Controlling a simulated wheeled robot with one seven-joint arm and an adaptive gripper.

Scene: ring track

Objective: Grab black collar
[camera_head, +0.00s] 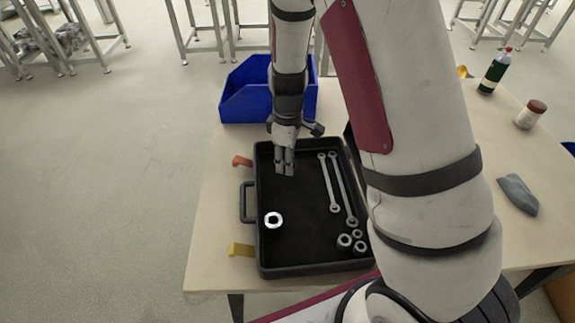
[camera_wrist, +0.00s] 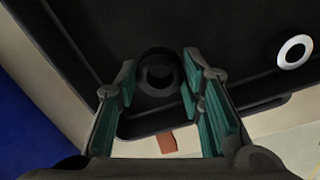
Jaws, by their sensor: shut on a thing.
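The black collar (camera_wrist: 158,74) is a dark ring in the wrist view, between the fingertips of my gripper (camera_wrist: 163,82). The fingers have green inner pads and are shut on the collar. In the head view my gripper (camera_head: 285,168) points down over the far end of the black open case (camera_head: 290,250). The collar cannot be made out there, being dark against the dark case and behind the fingers. I cannot tell whether it touches the case floor.
A silver-white ring (camera_head: 273,219) lies nearer in the case. Two wrenches (camera_head: 334,185) and several nuts (camera_head: 345,240) lie at its right side. A blue bin (camera_head: 240,100) stands behind the case. A bottle (camera_head: 494,72), a jar (camera_head: 530,115) and a grey object (camera_head: 518,195) are at right.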

